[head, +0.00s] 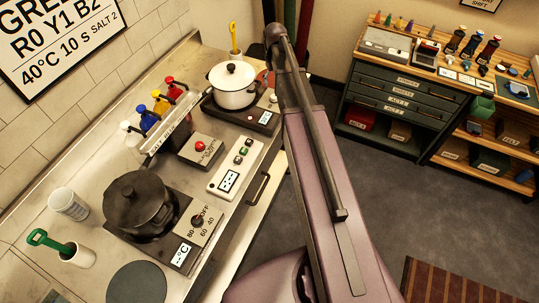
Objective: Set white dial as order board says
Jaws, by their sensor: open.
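The order board (62,38) hangs on the tiled wall at the upper left. Its visible lines read "R0 Y1 B2" and "40°C 10 S SALT 2"; its top is cut off. A white lidded pot (232,88) stands on the far hotplate. A small pale dial (274,98) is at that hotplate's right corner, close left of my arm; its setting is too small to read. A black lidded pot (137,200) stands on the near hotplate, whose dark dial (198,221) is marked OFF, 40, 60 and 80. My arm crosses the middle; I cannot make out any gripper fingertips.
Between the hotplates are a rack of coloured bottles (160,107), a red-button box (199,147) and a control box (235,168). A white can (68,204) and a cup with a green tool (74,255) stand at left. Floor (370,220) is clear before the workbench (420,85).

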